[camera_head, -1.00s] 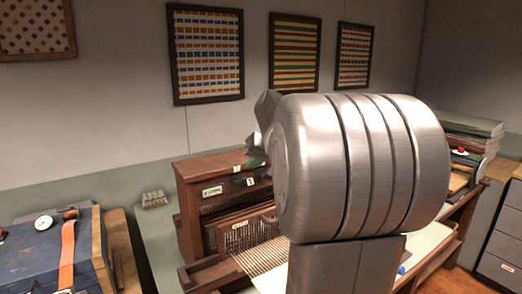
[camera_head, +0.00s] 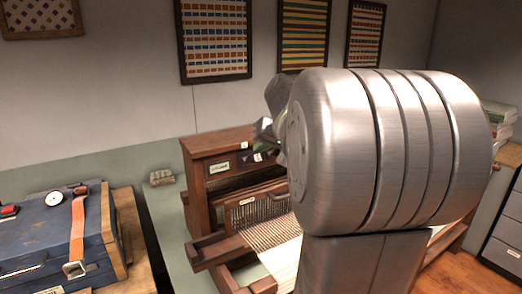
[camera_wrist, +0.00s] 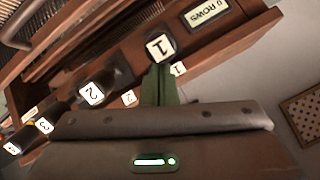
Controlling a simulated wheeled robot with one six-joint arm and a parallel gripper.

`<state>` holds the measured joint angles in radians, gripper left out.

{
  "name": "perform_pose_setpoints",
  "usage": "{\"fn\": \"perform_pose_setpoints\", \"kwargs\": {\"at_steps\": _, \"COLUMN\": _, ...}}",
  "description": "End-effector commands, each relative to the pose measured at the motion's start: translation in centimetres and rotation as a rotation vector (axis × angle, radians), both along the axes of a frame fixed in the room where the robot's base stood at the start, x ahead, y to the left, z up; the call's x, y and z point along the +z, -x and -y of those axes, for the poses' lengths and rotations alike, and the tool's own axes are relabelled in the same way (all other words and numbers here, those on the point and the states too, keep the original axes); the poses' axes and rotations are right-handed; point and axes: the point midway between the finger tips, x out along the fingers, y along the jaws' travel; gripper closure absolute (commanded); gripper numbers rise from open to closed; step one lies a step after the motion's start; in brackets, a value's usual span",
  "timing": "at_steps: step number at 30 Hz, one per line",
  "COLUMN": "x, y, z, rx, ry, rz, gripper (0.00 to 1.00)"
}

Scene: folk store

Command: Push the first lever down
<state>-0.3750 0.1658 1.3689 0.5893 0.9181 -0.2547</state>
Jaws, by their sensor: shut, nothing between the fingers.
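The wooden loom (camera_head: 208,150) stands left of my arm in the head view. The first lever (camera_wrist: 160,47), dark with a white "1" tag on its end, is at upper centre in the wrist view. The second lever (camera_wrist: 92,94), tagged "2", is to its left and lower. My gripper (camera_wrist: 160,88) is shut and empty, its green fingers pointing at the first lever's end. The tips look close to the tag; whether they touch it I cannot tell. In the head view my gripper (camera_head: 265,130) is partly hidden behind my arm, over the loom's upper front.
More tagged levers (camera_wrist: 45,126) continue to the lower left in the wrist view. A "0 ROWS" plate (camera_wrist: 208,13) is on the loom. A blue case (camera_head: 45,235) with an orange strap is on the left. Drawers (camera_head: 502,235) stand on the right.

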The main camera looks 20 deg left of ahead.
Motion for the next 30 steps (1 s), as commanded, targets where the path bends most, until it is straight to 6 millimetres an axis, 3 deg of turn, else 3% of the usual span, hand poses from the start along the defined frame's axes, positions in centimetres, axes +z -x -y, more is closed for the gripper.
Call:
{"fn": "perform_pose_setpoints", "kwargs": {"at_steps": 20, "x": -0.7, "y": 0.3, "z": 0.3, "rx": 0.0, "ry": -0.053, "rz": 0.048, "gripper": 1.0}}
{"fn": "perform_pose_setpoints", "kwargs": {"at_steps": 30, "x": -1.9, "y": 0.7, "z": 0.8, "rx": -0.001, "ry": -0.12, "rz": 0.108, "gripper": 1.0}}
